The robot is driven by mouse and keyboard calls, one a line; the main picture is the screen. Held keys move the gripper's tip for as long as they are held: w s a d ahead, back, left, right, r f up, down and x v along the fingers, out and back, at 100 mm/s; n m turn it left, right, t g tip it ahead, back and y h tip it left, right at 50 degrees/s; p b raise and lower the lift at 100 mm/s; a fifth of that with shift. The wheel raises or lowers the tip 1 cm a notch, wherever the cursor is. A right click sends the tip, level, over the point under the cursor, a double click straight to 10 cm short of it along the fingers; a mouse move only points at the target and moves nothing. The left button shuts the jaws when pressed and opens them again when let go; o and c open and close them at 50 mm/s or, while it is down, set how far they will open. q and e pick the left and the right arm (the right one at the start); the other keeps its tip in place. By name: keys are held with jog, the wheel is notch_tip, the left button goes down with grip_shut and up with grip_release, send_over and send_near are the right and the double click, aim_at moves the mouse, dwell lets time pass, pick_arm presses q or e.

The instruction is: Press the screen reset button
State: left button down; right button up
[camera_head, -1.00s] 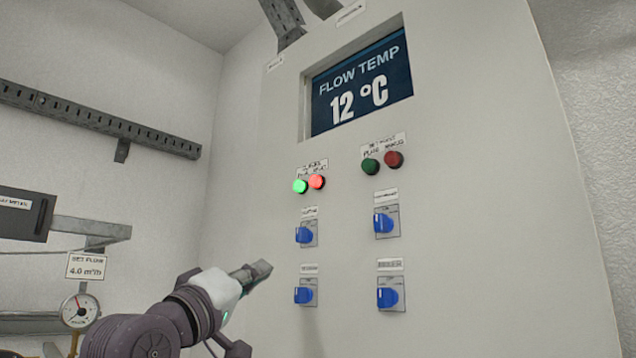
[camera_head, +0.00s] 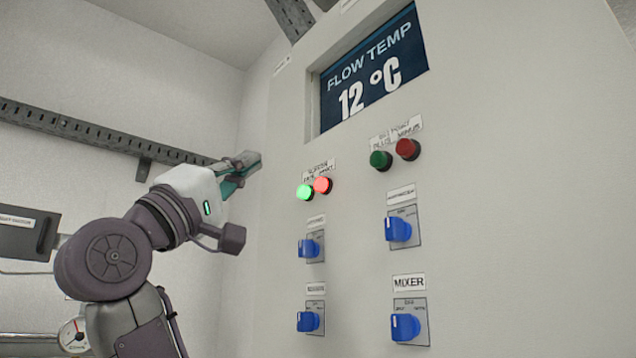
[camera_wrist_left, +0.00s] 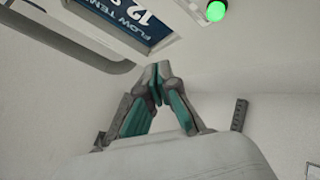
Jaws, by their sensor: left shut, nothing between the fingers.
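The control panel (camera_head: 480,170) carries a recessed screen (camera_head: 374,72) reading "FLOW TEMP 12 °C". Below the screen are a lit green button (camera_head: 304,192) and a lit red button (camera_head: 323,185) under a small label too blurred to read fully. My left gripper (camera_head: 252,158) is raised to the left of these buttons, apart from the panel, shut and empty. In the left wrist view the closed fingertips (camera_wrist_left: 157,70) point toward the panel below the screen (camera_wrist_left: 140,20), and the lit green button (camera_wrist_left: 216,11) is at the top right. My right gripper is not in view.
A dark green button (camera_head: 380,160) and a dark red button (camera_head: 407,149) sit further right. Several blue knobs (camera_head: 398,229) stick out below, one labelled "MIXER". A perforated metal rail (camera_head: 100,135) runs along the wall behind my left arm. A gauge (camera_head: 74,336) is at the lower left.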

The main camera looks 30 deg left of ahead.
aim_at(321, 185)
pick_arm(q)
jog(key=w+d+p, duration=0.2)
jog(key=w+d, duration=0.1)
jog(key=w, duration=0.5)
jog(key=shift+w+d, duration=0.15)
jog(key=shift+d, duration=0.05)
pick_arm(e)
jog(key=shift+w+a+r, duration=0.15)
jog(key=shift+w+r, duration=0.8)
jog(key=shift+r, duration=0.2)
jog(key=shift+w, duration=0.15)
pick_arm(q)
jog(key=shift+w, duration=0.15)
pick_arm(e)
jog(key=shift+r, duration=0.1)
pick_arm(q)
jog(key=shift+w+d, duration=0.2)
jog(key=shift+w, duration=0.05)
jog(key=shift+w+d+p, duration=0.15)
jog(key=shift+w+p, duration=0.15)
jog(key=shift+w, duration=0.1)
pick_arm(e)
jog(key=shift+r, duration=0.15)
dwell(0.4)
pick_arm(q)
jog(key=shift+s, duration=0.15)
jog(key=shift+s+a+b, duration=0.3)
jog(key=shift+s, duration=0.3)
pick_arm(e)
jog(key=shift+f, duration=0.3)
